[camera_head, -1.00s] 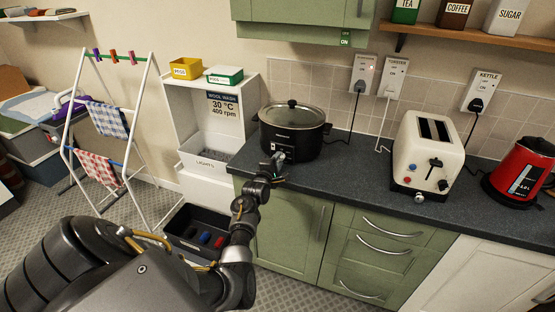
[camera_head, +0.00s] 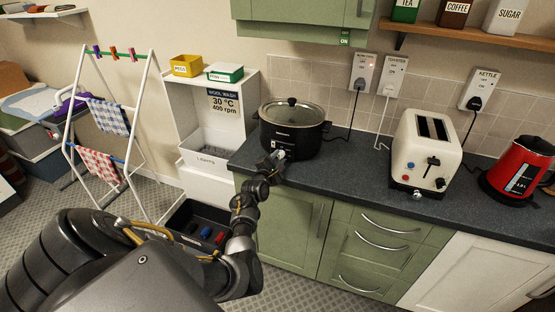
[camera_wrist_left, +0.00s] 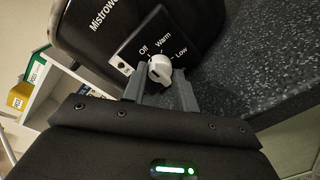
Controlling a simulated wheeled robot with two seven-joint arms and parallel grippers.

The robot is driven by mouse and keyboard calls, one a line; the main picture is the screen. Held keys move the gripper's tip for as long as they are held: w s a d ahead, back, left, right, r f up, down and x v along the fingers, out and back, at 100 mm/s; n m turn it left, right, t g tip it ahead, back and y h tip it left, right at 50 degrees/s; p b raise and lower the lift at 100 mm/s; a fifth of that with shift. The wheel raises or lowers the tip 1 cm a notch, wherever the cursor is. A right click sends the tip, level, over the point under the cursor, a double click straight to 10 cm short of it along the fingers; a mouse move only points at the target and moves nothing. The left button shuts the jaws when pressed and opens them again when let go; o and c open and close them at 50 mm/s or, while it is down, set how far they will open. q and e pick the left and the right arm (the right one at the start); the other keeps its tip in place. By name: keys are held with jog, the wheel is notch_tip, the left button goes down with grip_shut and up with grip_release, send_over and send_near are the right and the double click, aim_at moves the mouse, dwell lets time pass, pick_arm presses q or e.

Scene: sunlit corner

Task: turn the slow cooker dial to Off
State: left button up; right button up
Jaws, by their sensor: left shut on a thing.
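The black slow cooker (camera_head: 291,135) with a glass lid stands on the dark worktop near its left end. In the left wrist view its front (camera_wrist_left: 98,42) fills the top, with a control panel marked Off, Warm and Low. The white dial (camera_wrist_left: 160,69) sits below these words. My left gripper (camera_head: 277,158) is at the cooker's lower front. In the wrist view its grey fingers (camera_wrist_left: 160,84) are on either side of the dial and shut on it. Exactly which mark the dial points at is hard to tell. My right gripper is not in view.
A cream toaster (camera_head: 428,150) and a red kettle (camera_head: 520,168) stand further right on the worktop (camera_head: 345,175). A white shelf unit (camera_head: 190,105) and a drying rack (camera_head: 148,75) are to the left. A dark floor crate (camera_head: 180,218) lies near my left arm.

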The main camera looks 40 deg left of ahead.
pick_arm(q)
jog(key=shift+r, duration=0.1)
jog(key=o, duration=0.9)
jog(key=shift+o, duration=0.2)
jog(key=b+v, duration=0.1)
jog(key=v, duration=0.9)
jog(key=shift+s, duration=0.4)
